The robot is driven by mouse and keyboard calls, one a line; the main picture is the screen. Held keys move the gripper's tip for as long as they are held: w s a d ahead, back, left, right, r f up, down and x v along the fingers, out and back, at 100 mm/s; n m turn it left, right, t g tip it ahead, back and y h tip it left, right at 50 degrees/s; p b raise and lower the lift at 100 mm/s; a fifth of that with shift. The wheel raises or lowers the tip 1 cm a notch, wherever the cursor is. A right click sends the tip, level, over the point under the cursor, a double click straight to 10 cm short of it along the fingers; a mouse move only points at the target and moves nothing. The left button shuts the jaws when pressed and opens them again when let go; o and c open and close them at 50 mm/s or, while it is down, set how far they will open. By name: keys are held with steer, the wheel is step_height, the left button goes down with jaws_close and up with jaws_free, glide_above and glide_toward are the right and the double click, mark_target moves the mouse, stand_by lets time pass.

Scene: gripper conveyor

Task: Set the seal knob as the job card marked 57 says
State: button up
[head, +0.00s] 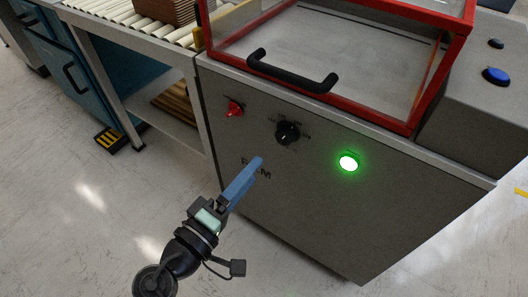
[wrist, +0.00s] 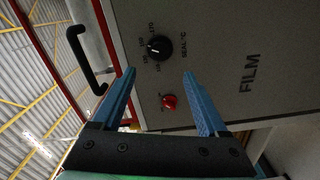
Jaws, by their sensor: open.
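The seal knob (head: 287,133) is a round black dial on the grey front panel of the machine. In the wrist view the seal knob (wrist: 159,47) has a short white mark pointing roughly left, with small numbers around it and "SEAL °C" to its right. I cannot surely read which number the mark meets. My gripper (head: 258,162) is open, with blue fingers, below and left of the knob in the head view. In the wrist view my gripper (wrist: 159,73) has its fingertips apart, with nothing between them, short of the knob. No job card shows in either view.
A red knob (head: 235,109) sits left of the seal knob, and a lit green button (head: 348,163) sits right. A black handle (head: 292,72) on the red-framed cover (head: 437,75) juts out above. A roller conveyor (head: 125,18) stands left. The floor in front is clear.

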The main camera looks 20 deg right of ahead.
steer(key=shift+v, duration=1.55)
steer(key=shift+d, duration=0.1)
steer(key=w+a+r+m+t+y, duration=0.1)
steer(key=w+r+m+t+y, duration=0.15)
steer(key=r, duration=0.65)
steer(key=w+a+r+m+t+y, duration=0.1)
steer(key=w+r+t+y, duration=0.2)
steer(key=r, duration=0.5)
steer(key=w+a+r+m+t+y, duration=0.1)
steer(key=w+r+t+y, duration=0.15)
steer(key=r, duration=0.65)
steer(key=s+a+r+t+y, duration=0.1)
steer(key=s+r+t+y, duration=0.4)
steer(key=r, duration=0.6)
steer(key=s+a+r+t+y, duration=0.1)
steer(key=s+r+t, duration=0.2)
steer(key=s+r, duration=0.6)
step_height(320, 180, up, 37)
steer(key=w+p, duration=0.2)
steer(key=p, duration=3.2)
steer(key=shift+a+f+p, duration=0.2)
steer(key=shift+p, duration=0.15)
